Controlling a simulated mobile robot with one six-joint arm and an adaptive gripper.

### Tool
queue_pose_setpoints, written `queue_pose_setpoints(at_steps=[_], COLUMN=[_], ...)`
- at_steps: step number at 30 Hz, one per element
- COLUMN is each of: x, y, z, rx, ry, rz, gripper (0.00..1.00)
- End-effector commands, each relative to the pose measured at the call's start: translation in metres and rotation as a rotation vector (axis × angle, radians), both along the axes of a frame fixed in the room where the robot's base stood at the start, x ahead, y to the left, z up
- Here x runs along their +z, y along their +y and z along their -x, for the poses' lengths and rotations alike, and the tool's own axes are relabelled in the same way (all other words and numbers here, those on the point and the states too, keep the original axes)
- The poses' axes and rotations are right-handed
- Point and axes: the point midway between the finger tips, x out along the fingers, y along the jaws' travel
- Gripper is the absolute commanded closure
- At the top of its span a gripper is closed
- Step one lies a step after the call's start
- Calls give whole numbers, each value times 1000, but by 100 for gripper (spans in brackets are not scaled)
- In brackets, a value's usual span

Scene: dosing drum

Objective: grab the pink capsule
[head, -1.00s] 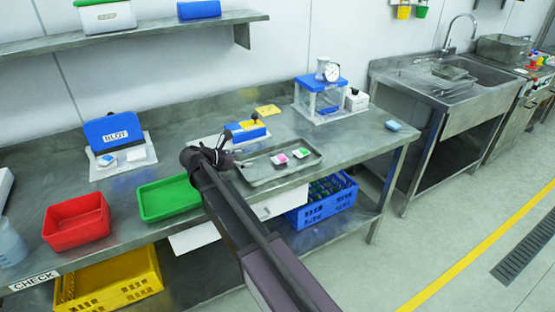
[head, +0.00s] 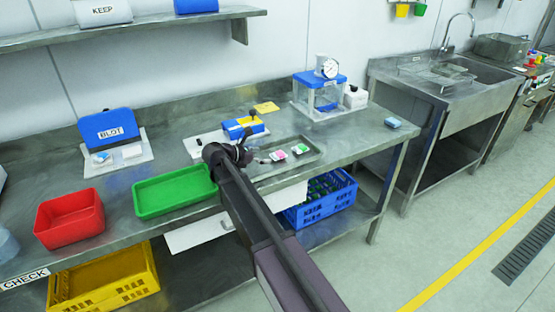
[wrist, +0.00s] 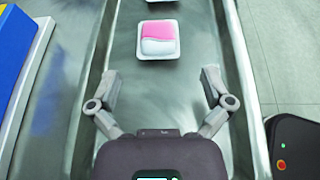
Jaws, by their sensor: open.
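The pink capsule (wrist: 158,38) is pink on its far half and white on its near half. It lies in a small white square dish in the metal tray, near the top of the wrist view. In the head view the capsule (head: 278,155) is a small pink patch in the tray (head: 316,158), left of a green-and-white piece (head: 300,149). My gripper (wrist: 161,82) is open and empty. The capsule lies ahead of the fingertips, roughly centred between them and apart from them. In the head view my gripper (head: 252,154) is at the tray's left end.
A green tray (head: 174,192) and red bin (head: 69,218) are to the left. A clear blue-topped case with a dial (head: 318,95) stands behind the tray.

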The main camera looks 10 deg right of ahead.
Motion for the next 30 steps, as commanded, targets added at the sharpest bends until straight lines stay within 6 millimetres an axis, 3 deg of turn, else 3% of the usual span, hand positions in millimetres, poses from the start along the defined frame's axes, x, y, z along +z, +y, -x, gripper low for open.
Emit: queue_pose_setpoints(at_steps=[14, 30], x=[-2, -18], y=[-4, -45], z=[-2, -19], rx=[1, 2], ry=[0, 0], rz=[0, 0], gripper=[0, 0])
